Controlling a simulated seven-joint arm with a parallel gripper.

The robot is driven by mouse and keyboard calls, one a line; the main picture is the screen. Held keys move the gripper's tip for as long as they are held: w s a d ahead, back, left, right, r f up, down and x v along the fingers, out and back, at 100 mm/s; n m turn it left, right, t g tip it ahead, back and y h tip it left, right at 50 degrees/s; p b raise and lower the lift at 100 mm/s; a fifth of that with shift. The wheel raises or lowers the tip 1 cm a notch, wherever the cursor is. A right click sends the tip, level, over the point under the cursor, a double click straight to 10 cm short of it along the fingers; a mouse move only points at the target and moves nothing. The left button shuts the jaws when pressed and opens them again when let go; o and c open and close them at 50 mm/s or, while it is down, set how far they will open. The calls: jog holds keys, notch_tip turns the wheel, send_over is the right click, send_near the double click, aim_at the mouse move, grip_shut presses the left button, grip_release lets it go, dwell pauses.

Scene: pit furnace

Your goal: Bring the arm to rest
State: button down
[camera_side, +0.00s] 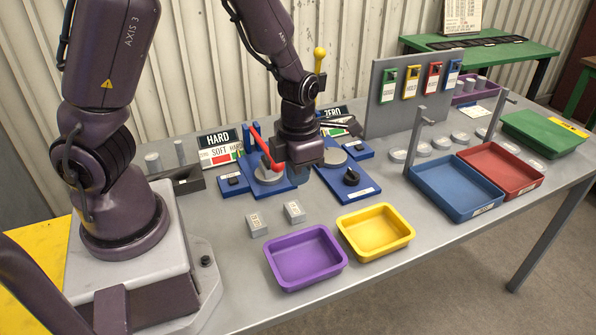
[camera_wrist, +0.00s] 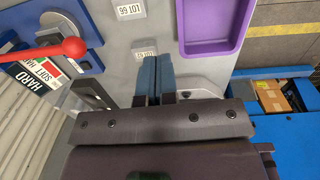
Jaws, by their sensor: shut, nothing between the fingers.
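My gripper (camera_wrist: 148,72) shows its two blue-padded fingers pressed together in the wrist view, with nothing between them. In the side view my gripper (camera_side: 304,156) hangs over the middle of the bench, in front of the blue testers; its fingertips cannot be made out there. The red ball-ended lever (camera_side: 276,167) of the left tester stands beside my gripper in that picture; it also shows at the left of the wrist view (camera_wrist: 74,48). Whether they touch cannot be told. Two small grey lot blocks (camera_side: 257,224) (camera_side: 294,212) lie on the bench below.
A purple tray (camera_side: 306,281) and a yellow tray (camera_side: 376,252) stand near the front edge. Blue (camera_side: 457,210) and red (camera_side: 500,190) trays with posts stand to the right, a green tray (camera_side: 541,149) beyond. A grey tag board (camera_side: 412,112) rises at the back. HARD and ZERO signs stand behind the testers.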

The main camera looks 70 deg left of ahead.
jog(key=s+d+r+n+t, duration=0.1)
jog(key=s+r+n, duration=0.4)
jog(key=r+n, duration=0.5)
jog(key=s+d+r+n+t, duration=0.2)
jog(key=r+n, duration=0.9)
jog(key=n, duration=1.4)
jog(key=s+t, duration=0.2)
jog(key=s, duration=0.1)
jog(key=shift+n, duration=0.4)
